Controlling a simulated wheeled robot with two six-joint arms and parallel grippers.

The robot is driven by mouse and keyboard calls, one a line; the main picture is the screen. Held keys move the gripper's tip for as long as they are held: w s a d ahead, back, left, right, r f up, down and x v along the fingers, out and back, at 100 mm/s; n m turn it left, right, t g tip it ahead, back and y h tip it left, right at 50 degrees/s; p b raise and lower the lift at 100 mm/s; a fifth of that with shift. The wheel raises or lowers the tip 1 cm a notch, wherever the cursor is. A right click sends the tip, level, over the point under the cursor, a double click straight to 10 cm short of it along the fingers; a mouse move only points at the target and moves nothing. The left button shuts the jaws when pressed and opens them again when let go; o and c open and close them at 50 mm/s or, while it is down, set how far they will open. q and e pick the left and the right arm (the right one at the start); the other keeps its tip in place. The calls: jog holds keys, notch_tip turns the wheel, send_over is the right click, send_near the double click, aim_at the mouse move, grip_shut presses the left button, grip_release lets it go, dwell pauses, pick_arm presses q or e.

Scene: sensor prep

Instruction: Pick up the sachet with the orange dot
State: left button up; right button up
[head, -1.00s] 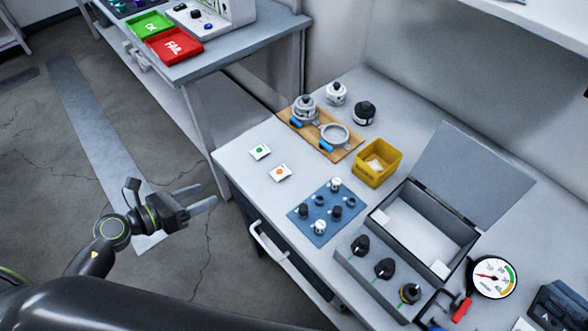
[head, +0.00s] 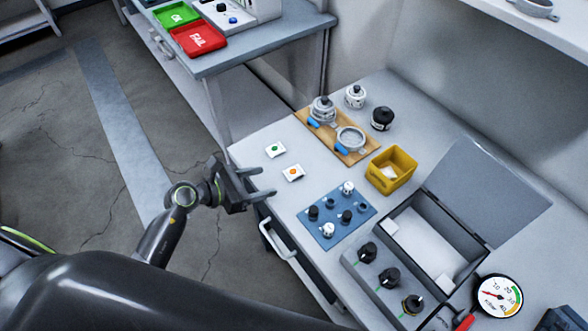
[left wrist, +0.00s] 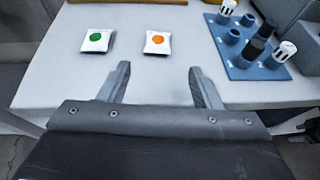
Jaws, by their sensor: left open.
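The sachet with the orange dot (head: 293,173) is a small white packet lying flat on the grey workbench, near its left edge. It also shows in the left wrist view (left wrist: 158,42), ahead of and between the fingers. The sachet with the green dot (head: 275,150) lies just behind it and shows to its left in the left wrist view (left wrist: 97,41). My left gripper (head: 268,182) is open and empty at the bench's left edge, short of the orange-dot sachet and not touching it. My right gripper is not in view.
A blue mat (head: 337,231) with several black and white parts lies right of the sachets. Behind are a wooden board (head: 353,155) with metal parts and a yellow bin (head: 408,163). An open grey case (head: 478,262) stands further right. Bare bench surrounds the sachets.

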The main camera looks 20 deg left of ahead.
aim_at(289, 173)
pick_arm(q)
jog(key=shift+x, duration=1.15)
jog(key=shift+w+d+p, duration=0.1)
jog(key=shift+w+p, duration=0.2)
jog(key=x, duration=0.2)
jog(key=p+x, duration=0.1)
jog(key=shift+w+r, duration=0.25)
jog(key=shift+w+d+f, duration=0.35)
jog(key=shift+w+d, duration=0.05)
jog(key=shift+d, duration=0.05)
jog(key=c, duration=1.1)
